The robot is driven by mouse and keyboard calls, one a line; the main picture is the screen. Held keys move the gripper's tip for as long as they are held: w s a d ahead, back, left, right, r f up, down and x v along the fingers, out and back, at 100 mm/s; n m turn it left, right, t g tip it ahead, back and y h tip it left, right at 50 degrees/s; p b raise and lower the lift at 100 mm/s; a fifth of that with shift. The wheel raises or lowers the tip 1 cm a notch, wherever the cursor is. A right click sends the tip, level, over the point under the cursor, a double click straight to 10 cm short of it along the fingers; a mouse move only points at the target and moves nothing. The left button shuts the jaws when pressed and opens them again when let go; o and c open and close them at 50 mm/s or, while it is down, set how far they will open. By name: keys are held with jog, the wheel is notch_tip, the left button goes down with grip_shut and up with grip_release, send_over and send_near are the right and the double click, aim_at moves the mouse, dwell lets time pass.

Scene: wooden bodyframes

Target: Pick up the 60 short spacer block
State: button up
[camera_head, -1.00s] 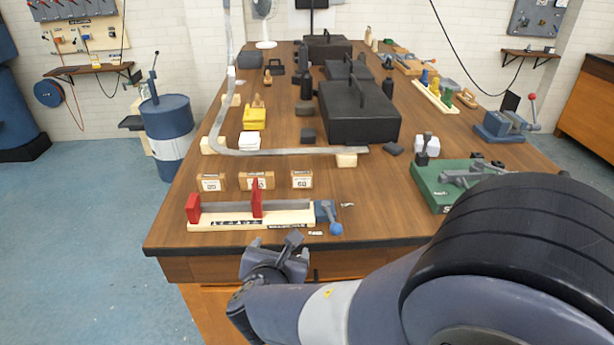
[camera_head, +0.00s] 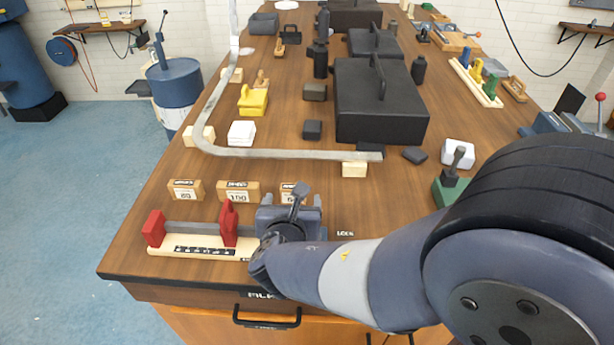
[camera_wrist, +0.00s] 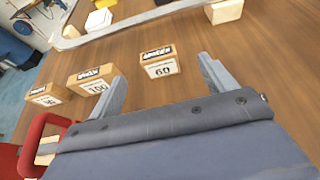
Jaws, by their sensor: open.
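The short spacer block marked 60 (camera_wrist: 159,63) is a small wooden block with a dark label strip and a white number plate. In the wrist view it lies beyond my gripper (camera_wrist: 165,78), roughly between the two open fingers and apart from them. In the head view only part of the 60 block (camera_head: 289,192) shows behind my gripper (camera_head: 289,205). The block marked 100 (camera_wrist: 92,80) is just left of it, close to my left finger. The block marked 80 (camera_head: 185,190) stands farther left in the same row.
A wooden fixture with red uprights (camera_head: 229,224) stands in front of the blocks, left of my gripper. Behind the row runs a bent grey metal strip (camera_head: 260,154) on wooden supports (camera_head: 354,169). A black case (camera_head: 380,105) is farther back. Bare tabletop lies between row and strip.

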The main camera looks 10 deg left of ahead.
aim_at(293, 187)
jog(key=x, duration=0.5)
jog(key=shift+w+f, duration=0.15)
jog(key=shift+w, duration=0.15)
jog(key=shift+a+x, duration=0.15)
jog(key=shift+x, duration=1.15)
jog(key=shift+a+x, duration=0.1)
jog(key=shift+x, duration=1.2)
jog(key=shift+s, duration=0.1)
jog(key=shift+c, duration=0.5)
jog(key=c, duration=1)
jog(key=shift+o, duration=0.2)
